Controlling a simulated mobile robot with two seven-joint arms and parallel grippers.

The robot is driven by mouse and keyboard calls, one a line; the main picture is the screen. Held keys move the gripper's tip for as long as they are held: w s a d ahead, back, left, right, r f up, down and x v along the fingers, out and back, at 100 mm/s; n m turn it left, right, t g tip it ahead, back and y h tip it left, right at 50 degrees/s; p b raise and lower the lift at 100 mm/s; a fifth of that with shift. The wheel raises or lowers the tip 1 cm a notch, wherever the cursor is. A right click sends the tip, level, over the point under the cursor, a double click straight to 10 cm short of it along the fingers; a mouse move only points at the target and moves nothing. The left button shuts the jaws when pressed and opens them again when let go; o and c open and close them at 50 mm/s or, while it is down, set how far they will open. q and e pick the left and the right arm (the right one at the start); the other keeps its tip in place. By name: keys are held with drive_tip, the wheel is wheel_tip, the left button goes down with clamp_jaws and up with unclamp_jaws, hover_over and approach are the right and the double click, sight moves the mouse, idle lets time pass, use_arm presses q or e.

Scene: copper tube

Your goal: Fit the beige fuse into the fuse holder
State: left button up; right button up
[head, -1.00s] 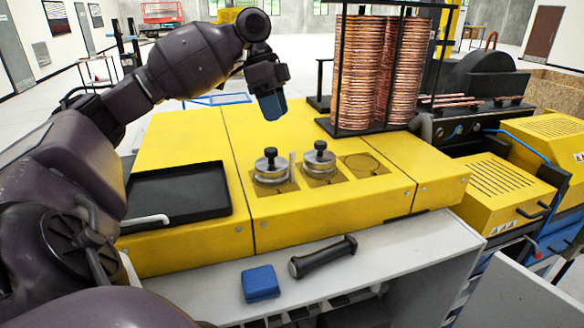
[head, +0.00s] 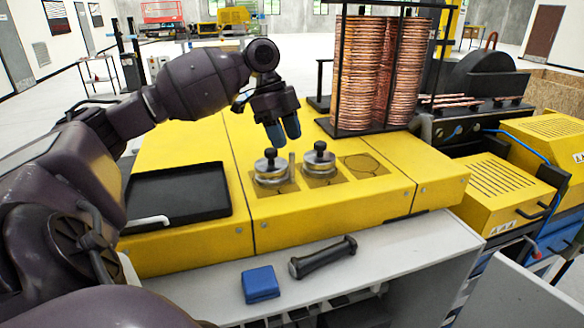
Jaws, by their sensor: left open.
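I cannot make out a beige fuse or a fuse holder in the head view. My left gripper (head: 284,132) has blue fingertips that point down, with a small gap between them. It is open and looks empty, just above and behind the left silver disc with a black knob (head: 271,170). A similar silver disc with a black knob (head: 319,161) sits to its right on the yellow machine top (head: 180,133). My right gripper is not in view.
A black tray (head: 178,192) lies to the left on the yellow machine. Tall copper coils (head: 360,75) in a black frame stand at the back right. A blue block (head: 260,284) and a black cylindrical tool (head: 323,257) lie on the grey front ledge (head: 405,245).

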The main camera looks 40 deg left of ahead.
sight(291, 153)
use_arm(q)
drive_tip(key=shift+a+p+x, duration=0.15)
drive_tip(key=shift+p+x, duration=0.1)
drive_tip(key=shift+x, duration=1.05)
drive_tip(key=shift+a+p+x, duration=0.15)
drive_tip(key=shift+p+x, duration=0.1)
drive_tip(key=shift+x, duration=1.05)
clamp_jaws()
